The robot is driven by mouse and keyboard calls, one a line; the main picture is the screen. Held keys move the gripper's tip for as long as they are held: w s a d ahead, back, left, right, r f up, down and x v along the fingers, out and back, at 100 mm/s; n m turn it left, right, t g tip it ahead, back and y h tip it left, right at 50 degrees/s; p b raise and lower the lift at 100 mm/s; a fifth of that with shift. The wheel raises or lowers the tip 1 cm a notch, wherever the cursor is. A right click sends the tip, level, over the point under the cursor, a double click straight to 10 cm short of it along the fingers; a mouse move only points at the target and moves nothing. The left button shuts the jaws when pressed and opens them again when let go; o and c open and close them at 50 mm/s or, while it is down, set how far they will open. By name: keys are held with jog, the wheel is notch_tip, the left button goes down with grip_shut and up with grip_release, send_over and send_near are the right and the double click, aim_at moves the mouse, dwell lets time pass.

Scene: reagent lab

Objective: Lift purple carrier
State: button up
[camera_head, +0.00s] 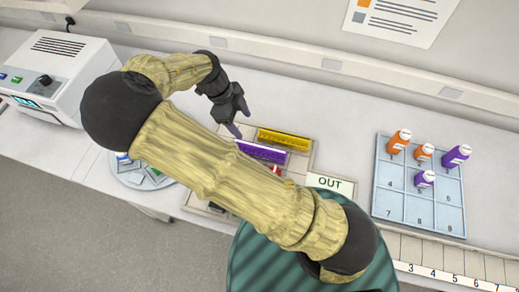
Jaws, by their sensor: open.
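My arm hides much of the tray's front.
A red item (276,169) shows partly behind my arm. A numbered blue-grey rack (388,205) holds orange and purple bottles at right. A white machine (62,75) stands at left. The bench's back is clear.

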aim_at(260, 146)
jog(key=p+x, duration=0.2)
jog(key=x, duration=0.8)
jog(key=shift+d+p, duration=0.15)
jog(key=shift+p, duration=0.2)
jog(key=shift+f, duration=0.45)
jog(key=shift+d, duration=0.1)
jog(key=shift+d+f+p, duration=0.25)
jog(key=shift+f+p, duration=0.05)
jog(key=shift+p, duration=0.2)
jog(key=shift+p+x, duration=0.95)
jog(key=shift+x, duration=1.3)
jog(key=shift+r, duration=0.1)
jog(key=shift+c, duration=0.2)
jog(key=c, duration=1.1)
jog(key=shift+c, duration=0.2)
